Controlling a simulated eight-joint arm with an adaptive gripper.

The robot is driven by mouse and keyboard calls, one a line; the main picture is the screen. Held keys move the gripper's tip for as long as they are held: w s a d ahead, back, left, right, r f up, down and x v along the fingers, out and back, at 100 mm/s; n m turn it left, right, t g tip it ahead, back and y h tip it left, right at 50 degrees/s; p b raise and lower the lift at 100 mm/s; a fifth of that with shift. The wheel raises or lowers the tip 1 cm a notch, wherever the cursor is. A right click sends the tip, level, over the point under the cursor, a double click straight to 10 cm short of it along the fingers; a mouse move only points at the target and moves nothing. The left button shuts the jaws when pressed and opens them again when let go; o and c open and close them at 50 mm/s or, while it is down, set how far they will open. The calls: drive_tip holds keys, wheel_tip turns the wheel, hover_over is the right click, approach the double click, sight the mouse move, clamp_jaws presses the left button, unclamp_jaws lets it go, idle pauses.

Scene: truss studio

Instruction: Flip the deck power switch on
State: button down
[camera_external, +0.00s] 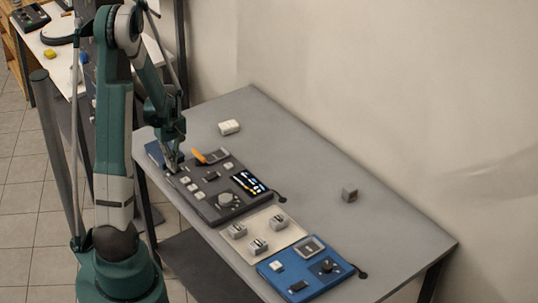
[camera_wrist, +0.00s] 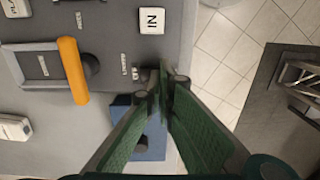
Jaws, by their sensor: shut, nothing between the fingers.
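The deck (camera_external: 196,201) is a dark grey panel on the table, with several pale buttons, a round knob, a lit display and a grey piece with an orange edge (camera_external: 214,156). My gripper (camera_external: 175,166) is shut and empty at the deck's far left corner. In the wrist view its fingertips (camera_wrist: 164,78) are together at the deck's edge, below the "IN" button. I cannot make out the power switch; the fingers may hide it.
A blue box (camera_wrist: 152,138) lies beside the deck under my fingers. A cream panel with grey blocks (camera_external: 265,234) and a blue panel (camera_external: 309,266) stand nearer on the table (camera_external: 300,165). A white block (camera_external: 229,127) and a grey cube (camera_external: 350,193) lie behind; the right is mostly clear.

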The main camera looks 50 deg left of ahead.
sight(170, 172)
drive_tip(key=shift+r, duration=0.1)
drive_tip(key=shift+s+r+p, duration=0.15)
drive_tip(key=shift+r+p, duration=0.3)
drive_tip(key=shift+r, duration=0.5)
drive_tip(key=shift+s+r+p, duration=0.1)
drive_tip(key=shift+r+p, duration=0.3)
drive_tip(key=shift+r, duration=0.55)
wheel_tip(170, 172, up, 10)
drive_tip(key=s, duration=0.1)
drive_tip(key=shift+s, duration=0.15)
drive_tip(key=shift+d, duration=0.1)
drive_tip(key=w+d+r+m+t+y+b, duration=0.1)
drive_tip(key=w+d+r+m+t+b, duration=0.2)
drive_tip(key=d, duration=0.8)
drive_tip(key=w+d+r+m+b, duration=0.1)
drive_tip(key=w+d+r+m, duration=0.3)
drive_tip(key=d, duration=0.8)
drive_tip(key=s+d+m+t+b, duration=0.2)
drive_tip(key=d+m, duration=0.3)
drive_tip(key=d, duration=0.6)
drive_tip(key=s+d+r+m+t+h+b, duration=0.1)
drive_tip(key=s+d+m, duration=0.4)
drive_tip(key=d, duration=0.7)
drive_tip(key=shift+s+m+t+b, duration=0.3)
drive_tip(key=shift+m+t+b, duration=0.2)
drive_tip(key=shift+t+b, duration=0.25)
